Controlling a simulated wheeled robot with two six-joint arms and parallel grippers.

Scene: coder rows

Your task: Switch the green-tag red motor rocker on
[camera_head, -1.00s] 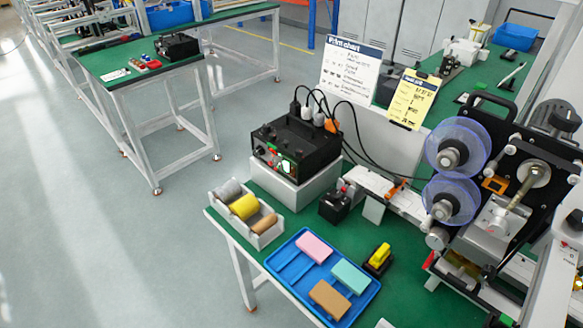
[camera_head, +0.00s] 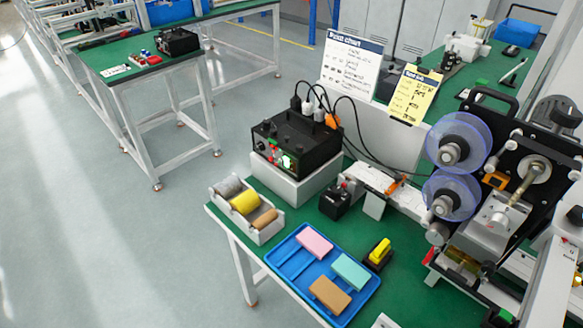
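A black control box (camera_head: 297,142) stands on a white block (camera_head: 296,180) on the green bench. Its front panel (camera_head: 274,153) faces left and carries small red controls and a lit green spot. The rockers and their tags are too small to tell apart, so I cannot tell which one is the green-tag red motor rocker or how it is set. Neither of my grippers shows in the head view.
Black cables rise behind the box. A tray of rolls (camera_head: 268,234), a blue tray with blocks (camera_head: 370,290) and a small black device (camera_head: 335,203) stand in front. A coder with purple reels (camera_head: 460,140) is at right. Open floor (camera_head: 120,240) lies left.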

